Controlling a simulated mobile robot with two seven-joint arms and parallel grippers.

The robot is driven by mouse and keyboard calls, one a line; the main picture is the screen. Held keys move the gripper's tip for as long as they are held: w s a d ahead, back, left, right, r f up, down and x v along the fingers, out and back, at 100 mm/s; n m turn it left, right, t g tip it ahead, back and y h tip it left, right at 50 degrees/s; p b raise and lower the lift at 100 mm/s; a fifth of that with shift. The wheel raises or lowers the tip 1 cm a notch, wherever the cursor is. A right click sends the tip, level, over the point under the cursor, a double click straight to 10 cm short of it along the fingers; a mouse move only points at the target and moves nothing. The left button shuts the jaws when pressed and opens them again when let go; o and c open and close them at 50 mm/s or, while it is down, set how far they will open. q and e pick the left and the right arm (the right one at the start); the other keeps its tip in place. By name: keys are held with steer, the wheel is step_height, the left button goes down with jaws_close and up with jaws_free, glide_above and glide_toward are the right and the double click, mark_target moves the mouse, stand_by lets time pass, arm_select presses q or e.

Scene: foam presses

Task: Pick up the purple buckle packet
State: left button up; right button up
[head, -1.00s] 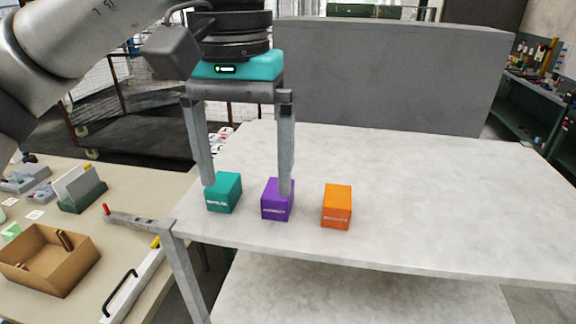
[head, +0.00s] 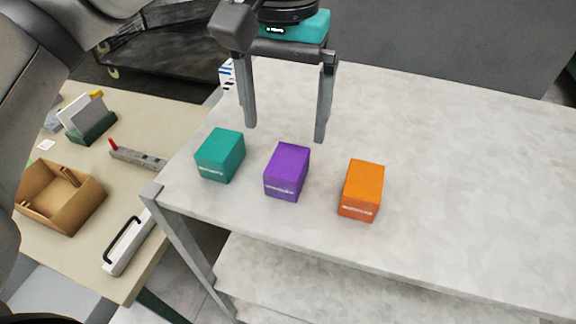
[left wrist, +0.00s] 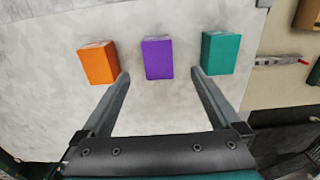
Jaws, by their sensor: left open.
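The purple buckle packet (head: 286,172) is a small purple box standing on the pale table, in the middle of a row of three. It also shows in the left wrist view (left wrist: 157,59), between the tips of my gripper in the picture. My left gripper (head: 285,134) is open and empty. In the head view its fingertips appear just beyond the purple packet; its fingers also show in the left wrist view (left wrist: 161,74). How far above the table they are I cannot tell. My right gripper is not in view.
A teal box (head: 220,155) stands left of the purple one and an orange box (head: 361,190) right of it, with narrow gaps. The pale table (head: 470,200) is clear to the right. A beige bench with a cardboard box (head: 62,198) is at left.

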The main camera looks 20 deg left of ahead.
mark_target(288, 160)
arm_select(q)
step_height(288, 160, down, 3)
steer(key=shift+f, duration=0.15)
step_height(288, 160, down, 5)
steer(key=shift+w+d+r+p, duration=0.15)
steer(key=shift+p, duration=0.9)
steer(key=shift+f, duration=0.35)
steer(key=shift+c, duration=0.3)
jaws_close()
